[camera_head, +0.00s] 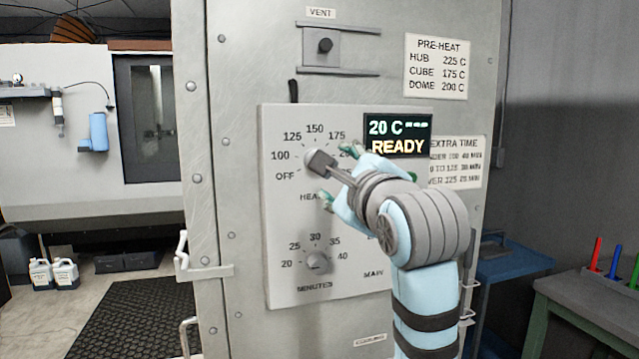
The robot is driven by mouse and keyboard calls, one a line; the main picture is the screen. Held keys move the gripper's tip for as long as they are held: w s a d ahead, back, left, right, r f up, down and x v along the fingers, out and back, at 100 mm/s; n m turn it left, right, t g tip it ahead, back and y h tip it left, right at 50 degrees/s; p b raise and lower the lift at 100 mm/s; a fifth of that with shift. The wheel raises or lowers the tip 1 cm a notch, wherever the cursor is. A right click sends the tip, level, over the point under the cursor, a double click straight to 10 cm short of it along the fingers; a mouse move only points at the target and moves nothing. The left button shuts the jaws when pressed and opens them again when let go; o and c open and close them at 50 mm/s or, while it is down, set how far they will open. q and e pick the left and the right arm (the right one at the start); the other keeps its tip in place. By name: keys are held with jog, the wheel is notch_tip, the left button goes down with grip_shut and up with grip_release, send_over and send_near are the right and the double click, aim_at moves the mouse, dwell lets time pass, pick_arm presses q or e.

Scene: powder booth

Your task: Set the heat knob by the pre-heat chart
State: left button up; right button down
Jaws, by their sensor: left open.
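The grey heat knob (318,160) is on the upper part of the light control panel (282,225). Its dial reads OFF, 100, 125, 150, 175, with further marks hidden behind my gripper. I cannot tell which mark the knob points at. My left gripper (338,174) is open in front of the knob, one finger above right and one below right of it. Contact is unclear. The pre-heat chart (437,66) at upper right reads HUB 225 C, CUBE 175 C, DOME 200 C. The display (398,135) shows 20 C, dashes and READY. My right gripper is not in view.
A minutes knob (317,262) is lower on the panel, below my gripper. An extra time chart (456,162) is partly hidden by my arm. A vent slider (325,46) is above. A door handle (184,258) sticks out at left.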

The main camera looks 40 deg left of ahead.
pick_arm(q)
jog(key=p+x, duration=0.2)
jog(key=x, duration=1.2)
jog(key=shift+w+a, duration=0.15)
jog(key=shift+w, duration=0.2)
jog(key=shift+f, duration=0.1)
jog(key=c, duration=1.1)
jog(key=shift+c, duration=0.2)
